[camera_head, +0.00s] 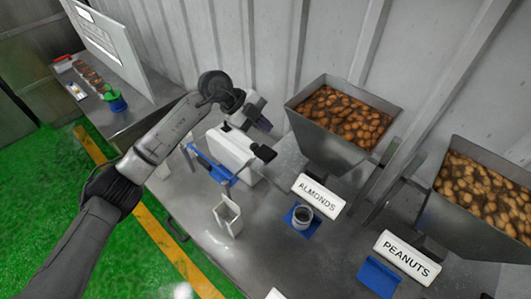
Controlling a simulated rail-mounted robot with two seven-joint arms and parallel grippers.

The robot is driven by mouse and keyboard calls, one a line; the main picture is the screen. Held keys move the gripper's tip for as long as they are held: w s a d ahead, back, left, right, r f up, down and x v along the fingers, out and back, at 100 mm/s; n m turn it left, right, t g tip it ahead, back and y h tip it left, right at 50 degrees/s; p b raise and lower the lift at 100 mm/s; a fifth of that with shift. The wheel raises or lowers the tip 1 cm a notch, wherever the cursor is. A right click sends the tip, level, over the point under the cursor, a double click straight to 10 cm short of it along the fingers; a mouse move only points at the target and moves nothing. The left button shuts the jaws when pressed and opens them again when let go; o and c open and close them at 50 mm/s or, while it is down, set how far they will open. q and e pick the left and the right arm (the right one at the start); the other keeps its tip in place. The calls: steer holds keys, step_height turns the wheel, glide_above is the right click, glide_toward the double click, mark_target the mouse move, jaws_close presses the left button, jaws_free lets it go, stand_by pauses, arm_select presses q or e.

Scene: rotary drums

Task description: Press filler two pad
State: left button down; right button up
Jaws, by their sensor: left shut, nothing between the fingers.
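A hopper of almonds (342,119) stands at the back, with a white "ALMONDS" sign (318,195) on its front. Below the sign, a grey metal jar (302,215) stands on a blue pad (290,219). A hopper of peanuts (483,191) stands at the right, with a "PEANUTS" sign (407,257) and a bare blue pad (379,278) below it. No number shows on either filler, so I cannot tell which is filler two. My left gripper (263,122) is shut and empty, left of the almond hopper and apart from both pads. My right gripper is out of view.
A white box-like device (230,152) with a blue bar stands on the grey table (205,232) under my left gripper. A small white open holder (228,215) stands nearer the front. A side table at the upper left holds a green container (117,103). The wall is close behind the hoppers.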

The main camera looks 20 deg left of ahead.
arm_select(q)
steer(key=b, duration=0.5)
glide_above(276, 154)
steer(key=s+a, duration=0.1)
steer(key=a, duration=0.2)
step_height(276, 154, down, 6)
steer(key=shift+a, duration=0.15)
steer(key=shift+f, duration=1)
stand_by(0.4)
steer(key=shift+f, duration=0.4)
stand_by(0.4)
